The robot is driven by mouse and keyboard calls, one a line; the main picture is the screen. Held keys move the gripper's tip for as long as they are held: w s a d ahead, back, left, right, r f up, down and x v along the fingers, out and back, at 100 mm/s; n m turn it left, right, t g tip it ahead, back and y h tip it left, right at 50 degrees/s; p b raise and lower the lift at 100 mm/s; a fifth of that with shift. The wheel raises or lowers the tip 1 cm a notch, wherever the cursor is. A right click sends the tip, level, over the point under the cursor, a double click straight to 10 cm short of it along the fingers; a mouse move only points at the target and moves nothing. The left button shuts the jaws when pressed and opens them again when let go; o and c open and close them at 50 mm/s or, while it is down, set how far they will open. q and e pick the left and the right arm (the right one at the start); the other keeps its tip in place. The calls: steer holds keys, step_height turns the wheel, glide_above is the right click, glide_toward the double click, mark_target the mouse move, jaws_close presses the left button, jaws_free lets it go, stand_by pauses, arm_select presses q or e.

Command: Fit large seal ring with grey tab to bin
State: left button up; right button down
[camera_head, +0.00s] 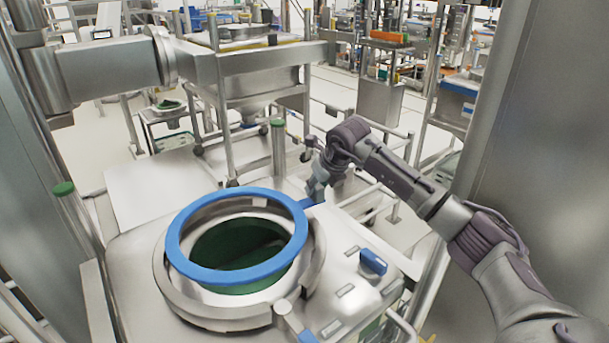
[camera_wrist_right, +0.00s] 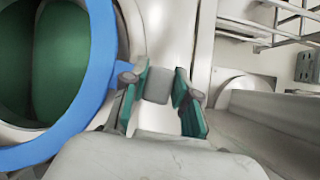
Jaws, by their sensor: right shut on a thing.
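The large blue seal ring (camera_head: 174,238) is held over the round steel mouth of the bin (camera_head: 167,287). Its far side overlaps the mouth's back rim in the head view; I cannot tell whether it touches the rim. The bin's dark green inside shows through the ring. My right gripper (camera_head: 316,190) is at the ring's far right edge, shut on the ring's tab. In the right wrist view, the grey tab (camera_wrist_right: 158,86) sits between the green finger pads of the gripper (camera_wrist_right: 160,92), beside the blue ring (camera_wrist_right: 100,62). My left gripper is not in view.
A blue-handled knob (camera_head: 373,263) stands on the bin's top at the right. A clamp with a blue end (camera_head: 296,322) is at the mouth's front. A green-capped post (camera_head: 278,145) rises behind. A steel frame with a hopper (camera_head: 262,83) stands farther back.

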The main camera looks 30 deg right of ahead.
mark_target(321, 202)
steer(key=shift+s+f+b, duration=0.2)
steer(key=shift+s+b, duration=0.25)
steer(key=shift+s, duration=0.35)
steer(key=shift+w+f, duration=0.1)
steer(key=shift+f, duration=0.25)
step_height(321, 202, down, 3)
steer(key=shift+w+r+b, duration=0.1)
steer(key=shift+w+b, duration=0.05)
steer(key=shift+b, duration=0.85)
steer(key=shift+f+b, duration=0.35)
steer(key=shift+f, duration=0.9)
steer(key=shift+r, duration=0.35)
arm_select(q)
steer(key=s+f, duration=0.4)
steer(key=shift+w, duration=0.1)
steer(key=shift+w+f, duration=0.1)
arm_select(e)
steer(key=shift+f, duration=0.15)
